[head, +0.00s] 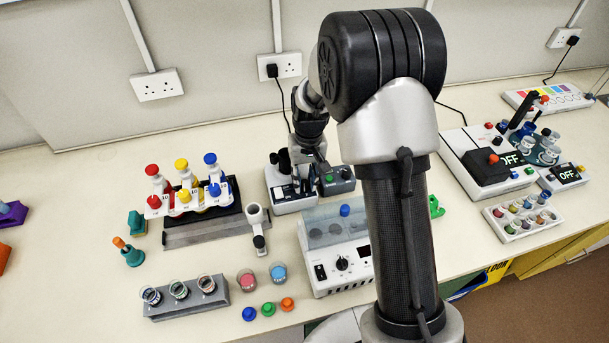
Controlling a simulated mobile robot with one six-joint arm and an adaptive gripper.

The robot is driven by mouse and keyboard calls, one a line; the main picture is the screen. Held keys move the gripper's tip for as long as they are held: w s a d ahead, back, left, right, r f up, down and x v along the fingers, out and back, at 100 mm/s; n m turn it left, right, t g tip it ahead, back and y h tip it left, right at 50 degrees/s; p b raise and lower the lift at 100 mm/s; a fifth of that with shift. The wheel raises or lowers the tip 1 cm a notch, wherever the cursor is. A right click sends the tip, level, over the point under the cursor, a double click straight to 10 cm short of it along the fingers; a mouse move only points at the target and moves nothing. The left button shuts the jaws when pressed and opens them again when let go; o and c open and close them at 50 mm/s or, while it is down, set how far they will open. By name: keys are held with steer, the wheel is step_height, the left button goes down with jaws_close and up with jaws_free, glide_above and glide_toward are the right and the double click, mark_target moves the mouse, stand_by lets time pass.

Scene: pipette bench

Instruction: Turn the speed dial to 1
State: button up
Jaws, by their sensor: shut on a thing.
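My gripper (313,172) reaches down over a small grey and black bench unit (292,202) near the back wall. It is shut on what seems to be the speed dial on that unit. The fingers hide the dial, so its pointer and any numbers cannot be read.
A white box with a clear lid (331,225) and a black knob (341,263) stands in front. A pipette rack (202,230) is left, with a white pipette-like tool (257,225) between. Equipment showing OFF (509,159) stands right.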

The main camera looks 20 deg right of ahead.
steer(key=m+p, duration=0.1)
steer(key=m, duration=0.2)
steer(key=shift+r+m, duration=0.1)
steer(key=shift+m, duration=0.3)
steer(key=shift+m+p, duration=0.45)
steer(key=shift+m, duration=1.25)
steer(key=o, duration=1.1)
steer(key=shift+s, duration=0.1)
steer(key=shift+c, duration=0.2)
